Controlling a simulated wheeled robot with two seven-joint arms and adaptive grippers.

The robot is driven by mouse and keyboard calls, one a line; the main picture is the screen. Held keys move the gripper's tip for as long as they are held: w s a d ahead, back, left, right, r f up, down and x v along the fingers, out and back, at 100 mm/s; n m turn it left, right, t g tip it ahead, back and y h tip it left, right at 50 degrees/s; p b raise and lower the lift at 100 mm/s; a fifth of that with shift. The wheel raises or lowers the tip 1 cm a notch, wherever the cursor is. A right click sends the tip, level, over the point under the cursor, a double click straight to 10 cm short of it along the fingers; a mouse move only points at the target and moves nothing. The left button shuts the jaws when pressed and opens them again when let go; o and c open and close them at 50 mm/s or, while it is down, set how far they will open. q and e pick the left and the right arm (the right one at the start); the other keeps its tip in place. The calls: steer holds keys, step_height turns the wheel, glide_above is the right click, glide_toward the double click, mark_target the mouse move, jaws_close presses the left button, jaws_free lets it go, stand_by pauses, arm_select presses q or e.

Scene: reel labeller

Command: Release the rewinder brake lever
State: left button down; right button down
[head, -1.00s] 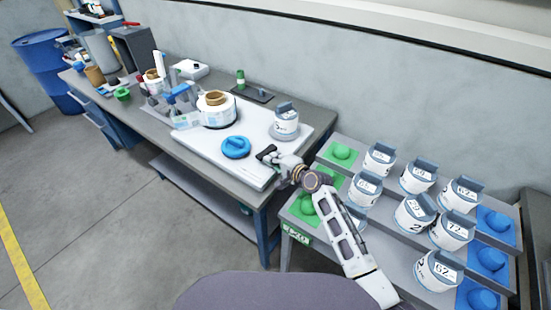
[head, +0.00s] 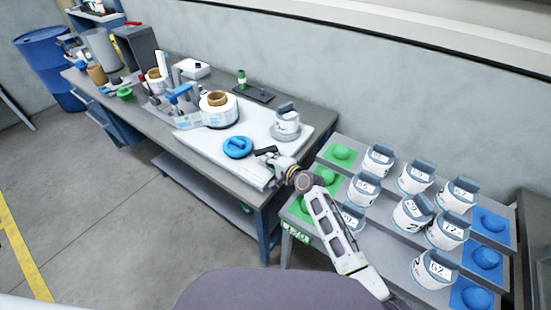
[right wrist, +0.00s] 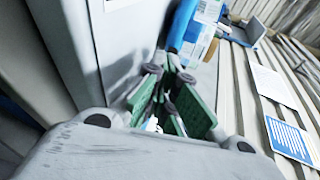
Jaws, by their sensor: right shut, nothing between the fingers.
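The labeller on the bench carries a label reel (head: 217,108) with a brown core, beside blue-and-white machine parts (head: 184,98). A blue round knob-like piece (head: 237,147) lies on the white base plate (head: 205,152). I cannot make out for certain which part is the brake lever. My right gripper (head: 266,152) is shut and empty, over the plate's front right, just right of the blue piece. In the right wrist view its green-padded fingers (right wrist: 172,102) are together with nothing visible held. My left gripper is out of view.
A rack at right holds several white tubs (head: 415,178), with green pads (head: 341,152) and blue pads (head: 487,258). A blue drum (head: 50,62) stands far left. The floor at left is clear.

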steer(key=shift+a+r, duration=0.15)
steer(key=shift+a, duration=0.15)
stand_by(0.5)
steer(key=shift+s, duration=0.1)
